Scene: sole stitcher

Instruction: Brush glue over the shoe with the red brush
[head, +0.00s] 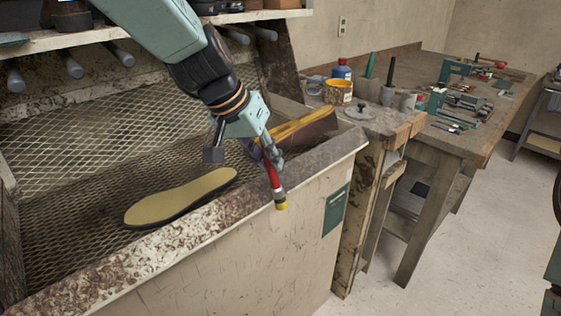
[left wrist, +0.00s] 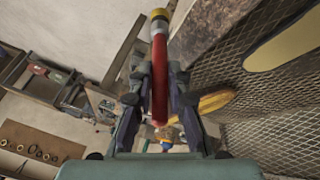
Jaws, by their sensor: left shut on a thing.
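My left gripper (head: 268,152) is shut on the red brush (head: 273,175), which hangs steeply down near the front rim of the mesh-floored bin, its yellow end (head: 281,205) lowest. In the left wrist view the brush (left wrist: 160,75) stands between the fingers of the gripper (left wrist: 160,78). A tan shoe sole (head: 180,197) lies flat on the mesh, to the left of the brush and apart from it. It shows partly in the left wrist view (left wrist: 285,45). A second yellow sole-like piece (head: 300,126) lies behind the gripper, partly hidden. My right gripper is out of view.
The bin's worn rim (head: 130,262) runs along the front. To the right, a small stand holds a yellow-labelled can (head: 338,92) and a blue bottle (head: 342,70). A workbench (head: 490,125) with tools stands beyond. A shelf (head: 50,42) overhangs the bin's back.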

